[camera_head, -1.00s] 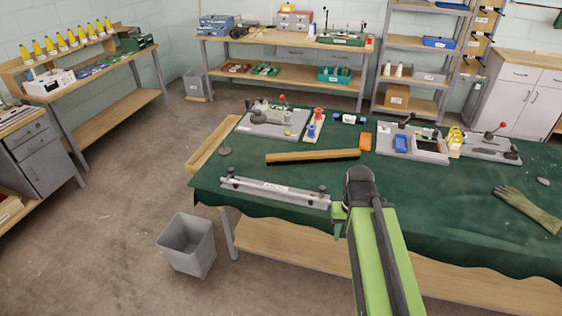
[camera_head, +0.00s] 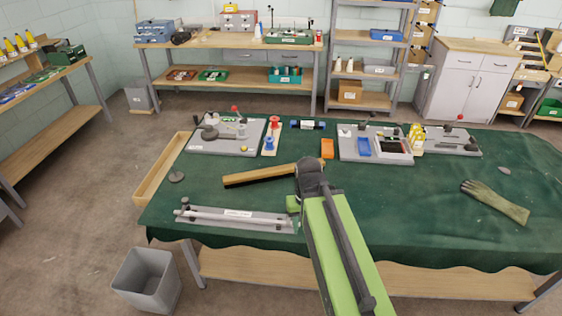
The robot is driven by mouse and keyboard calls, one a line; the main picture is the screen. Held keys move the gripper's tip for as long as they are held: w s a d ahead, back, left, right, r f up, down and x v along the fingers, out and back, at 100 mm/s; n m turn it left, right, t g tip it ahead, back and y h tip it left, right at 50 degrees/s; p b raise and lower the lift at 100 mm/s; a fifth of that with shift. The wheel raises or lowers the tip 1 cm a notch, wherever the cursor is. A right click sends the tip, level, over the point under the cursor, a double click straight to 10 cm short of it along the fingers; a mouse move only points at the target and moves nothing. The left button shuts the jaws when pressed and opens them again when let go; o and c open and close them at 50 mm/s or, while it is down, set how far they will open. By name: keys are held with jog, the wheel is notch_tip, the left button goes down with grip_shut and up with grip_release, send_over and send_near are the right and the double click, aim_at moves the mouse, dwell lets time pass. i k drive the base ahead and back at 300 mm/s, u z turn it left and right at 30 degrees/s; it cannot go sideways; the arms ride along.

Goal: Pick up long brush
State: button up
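The long brush (camera_head: 260,174) appears to be the long wooden bar with a dark lower edge. It lies slightly slanted on the green-covered table (camera_head: 420,230), left of centre. Its right end meets the outline of my green and black arm, which may hide part of it. My arm rises from the bottom of the view to a dark joint just right of the brush. A small green part of my arm shows left of that joint, below the brush. My gripper's fingers are hidden behind the arm, so I see no contact with the brush.
A grey metal bar fixture (camera_head: 235,217) lies in front of the brush. Behind stand a grey plate fixture (camera_head: 205,143), red and blue spools (camera_head: 269,140), an orange block (camera_head: 327,149) and a tray fixture (camera_head: 350,146). A glove (camera_head: 497,203) lies right. A grey bin (camera_head: 146,279) stands on the floor.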

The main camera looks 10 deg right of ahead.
aim_at(233, 181)
jog(key=i, duration=1.2)
jog(key=u, duration=0.05)
jog(key=k, duration=0.65)
jog(key=u, duration=3.05)
jog(key=k, duration=0.8)
jog(key=z, duration=1.25)
jog(key=i, duration=0.8)
